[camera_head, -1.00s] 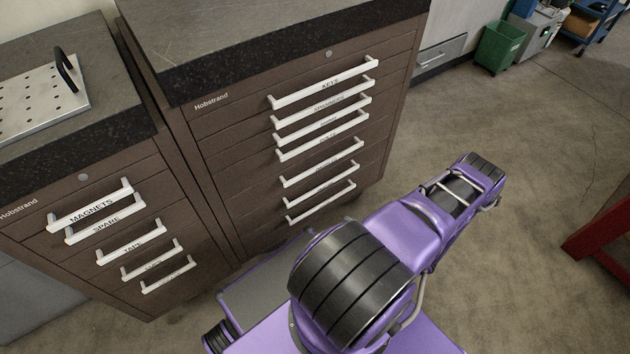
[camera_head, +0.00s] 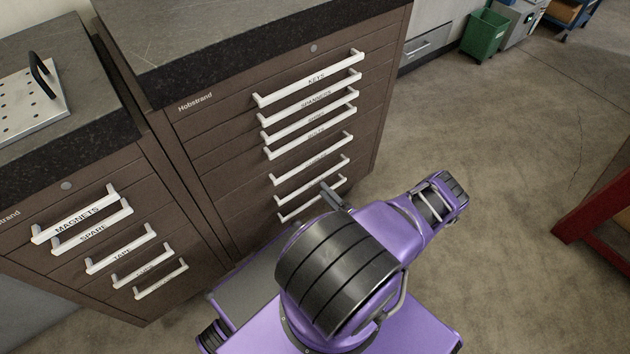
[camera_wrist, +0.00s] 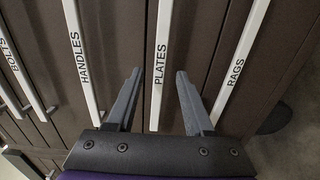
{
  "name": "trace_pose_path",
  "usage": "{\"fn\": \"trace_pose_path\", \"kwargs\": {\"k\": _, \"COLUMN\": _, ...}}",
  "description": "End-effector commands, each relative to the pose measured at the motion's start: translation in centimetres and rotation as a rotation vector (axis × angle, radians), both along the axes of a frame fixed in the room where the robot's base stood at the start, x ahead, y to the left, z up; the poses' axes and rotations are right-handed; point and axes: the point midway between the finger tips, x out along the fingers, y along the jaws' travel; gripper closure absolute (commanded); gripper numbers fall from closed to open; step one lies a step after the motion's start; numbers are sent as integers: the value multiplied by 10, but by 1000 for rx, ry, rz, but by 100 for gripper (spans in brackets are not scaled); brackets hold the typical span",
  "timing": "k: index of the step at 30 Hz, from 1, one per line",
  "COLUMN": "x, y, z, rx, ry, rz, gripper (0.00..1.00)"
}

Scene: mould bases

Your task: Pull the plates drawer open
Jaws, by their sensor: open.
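The plates drawer's white bar handle (camera_wrist: 160,60) runs upright through the middle of the wrist view, with the label PLATES readable on it. My gripper (camera_wrist: 160,73) is open, with one grey finger on each side of this handle. A gap shows between the bar and each finger in the picture; how deep the fingers reach around it I cannot tell. In the head view, a dark part of my gripper (camera_head: 335,196) shows by the lowest visible handles of the brown cabinet (camera_head: 205,150).
The handles drawer's bar (camera_wrist: 82,60) and the rags drawer's bar (camera_wrist: 240,60) flank the plates handle closely. A second drawer cabinet (camera_head: 60,265) stands at left. A red frame (camera_head: 597,215) stands at right, with open floor (camera_head: 510,150) between.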

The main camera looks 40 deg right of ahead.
Motion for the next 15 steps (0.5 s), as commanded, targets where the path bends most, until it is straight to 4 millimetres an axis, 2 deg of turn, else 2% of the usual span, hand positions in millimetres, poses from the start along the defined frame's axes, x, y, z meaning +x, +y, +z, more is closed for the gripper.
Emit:
{"fn": "trace_pose_path", "kwargs": {"k": 1, "x": 12, "y": 0, "z": 0, "rx": 0, "ry": -2, "rz": 3, "gripper": 48}}
{"fn": "trace_pose_path", "kwargs": {"k": 6, "x": 41, "y": -4, "z": 0, "rx": 0, "ry": -1, "rz": 2, "gripper": 48}}
{"fn": "trace_pose_path", "kwargs": {"k": 10, "x": 54, "y": -6, "z": 0, "rx": -1, "ry": 0, "rz": 1, "gripper": 48}}
{"fn": "trace_pose_path", "kwargs": {"k": 15, "x": 61, "y": -7, "z": 0, "rx": 0, "ry": 0, "rz": 1, "gripper": 48}}
